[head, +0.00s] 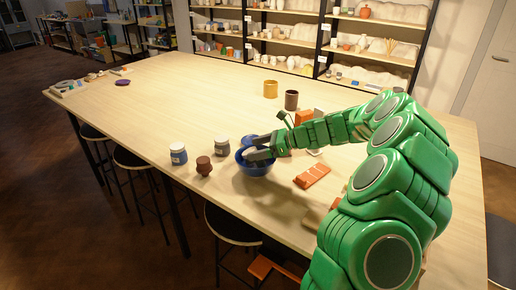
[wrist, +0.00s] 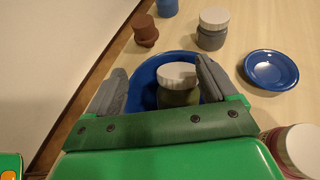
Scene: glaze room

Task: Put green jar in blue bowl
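The green jar (wrist: 178,97) has a white lid and shows in the wrist view, standing roughly upright inside the outline of the blue bowl (wrist: 143,83). Whether its base rests on the bowl's floor is hidden. My gripper (wrist: 160,66) is open, with one grey finger on each side of the jar. There is a clear gap on the left; the right finger is close to the jar, and I cannot tell if it touches. In the head view, my gripper (head: 249,149) is low over the blue bowl (head: 256,170), and the jar is mostly hidden.
A brown knobbed piece (head: 204,167), a blue jar (head: 178,154) and a grey jar (head: 222,147) stand left of the bowl. A blue saucer (wrist: 271,70) lies to the right. Orange tiles (head: 312,176) lie nearby. The table's (head: 170,100) far left is mostly clear.

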